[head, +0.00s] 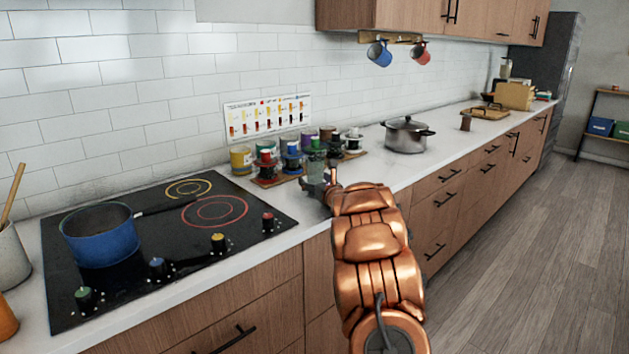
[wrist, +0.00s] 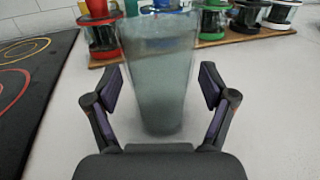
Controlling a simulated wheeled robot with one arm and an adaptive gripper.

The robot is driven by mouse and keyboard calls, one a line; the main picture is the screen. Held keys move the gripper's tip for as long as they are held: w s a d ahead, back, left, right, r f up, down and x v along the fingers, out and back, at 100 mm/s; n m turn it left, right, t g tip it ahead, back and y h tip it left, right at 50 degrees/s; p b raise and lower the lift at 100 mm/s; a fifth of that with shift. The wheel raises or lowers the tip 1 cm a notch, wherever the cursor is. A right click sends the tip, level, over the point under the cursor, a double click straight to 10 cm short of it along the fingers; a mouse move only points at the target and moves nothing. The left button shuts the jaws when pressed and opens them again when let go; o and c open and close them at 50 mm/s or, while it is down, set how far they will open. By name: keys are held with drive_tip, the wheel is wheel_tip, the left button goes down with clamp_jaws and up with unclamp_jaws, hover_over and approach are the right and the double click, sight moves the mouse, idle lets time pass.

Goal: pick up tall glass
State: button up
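The tall glass (wrist: 158,85) is a greyish, see-through tumbler standing upright on the white counter in the wrist view. My gripper (wrist: 160,82) is open, with one finger on each side of the lower part of the glass. Small gaps show between the fingers and the glass. In the head view my gripper (head: 328,185) is at the counter beside the jars, and the glass (head: 315,165) is mostly hidden among the jars and my gripper there.
Lidded jars (wrist: 215,20) on wooden boards stand close behind the glass. A black stove (head: 180,240) with a blue pan (head: 100,240) is on the left. A steel pot (head: 406,136) stands farther right along the counter. White counter (wrist: 270,100) lies bare to the right of the glass.

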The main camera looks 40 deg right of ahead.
sight(316, 173)
drive_tip(key=c, duration=1.2)
drive_tip(key=shift+r, duration=0.25)
drive_tip(key=shift+r+b, duration=0.3)
drive_tip(key=shift+r, duration=1.35)
drive_tip(key=shift+s+a+f, duration=0.1)
drive_tip(key=shift+s+a, duration=0.2)
drive_tip(key=shift+a, duration=0.35)
drive_tip(key=shift+s+a+r+b, duration=0.25)
drive_tip(key=shift+s+a+b, duration=0.3)
drive_tip(key=shift+s+a, duration=1.05)
drive_tip(key=shift+s+a+r+b, duration=0.2)
drive_tip(key=shift+s+a+b, duration=0.4)
drive_tip(key=shift+a, duration=1.95)
drive_tip(key=shift+s+a+r+b, duration=0.25)
drive_tip(key=shift+s+a+b, duration=0.2)
drive_tip(key=shift+s+a, duration=1.15)
drive_tip(key=shift+w+a, duration=0.35)
drive_tip(key=shift+a, duration=0.3)
